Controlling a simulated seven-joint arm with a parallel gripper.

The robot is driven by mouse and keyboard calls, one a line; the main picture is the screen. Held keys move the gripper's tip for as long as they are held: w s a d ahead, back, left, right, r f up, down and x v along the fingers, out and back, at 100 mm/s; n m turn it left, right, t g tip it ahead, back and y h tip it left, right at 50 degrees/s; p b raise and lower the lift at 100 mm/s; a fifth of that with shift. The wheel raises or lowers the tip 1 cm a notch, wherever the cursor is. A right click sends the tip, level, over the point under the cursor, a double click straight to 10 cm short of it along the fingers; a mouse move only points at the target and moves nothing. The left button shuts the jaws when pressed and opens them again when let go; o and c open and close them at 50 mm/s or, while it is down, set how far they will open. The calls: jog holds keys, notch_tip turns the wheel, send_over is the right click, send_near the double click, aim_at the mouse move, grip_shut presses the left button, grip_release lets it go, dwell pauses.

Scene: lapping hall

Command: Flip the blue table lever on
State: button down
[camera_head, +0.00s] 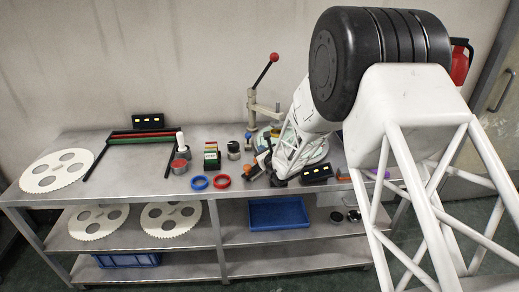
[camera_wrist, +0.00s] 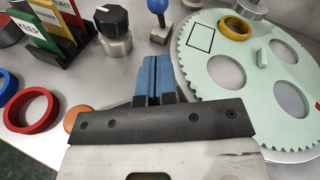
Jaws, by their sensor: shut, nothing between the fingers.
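A pale green toothed disc (camera_wrist: 240,85) bearing a yellow ring (camera_wrist: 235,28) lies right of the fingers. A black-capped metal pot (camera_wrist: 113,32), a card holder (camera_wrist: 55,25) and a red ring (camera_wrist: 32,110) are left. An orange ball (camera_wrist: 78,118) is close beside my gripper. A red-knobbed press (camera_head: 262,75) stands behind.

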jog(key=shift+x, duration=4.75)
jog(key=shift+r+g, duration=0.1)
jog(key=shift+g, duration=0.2)
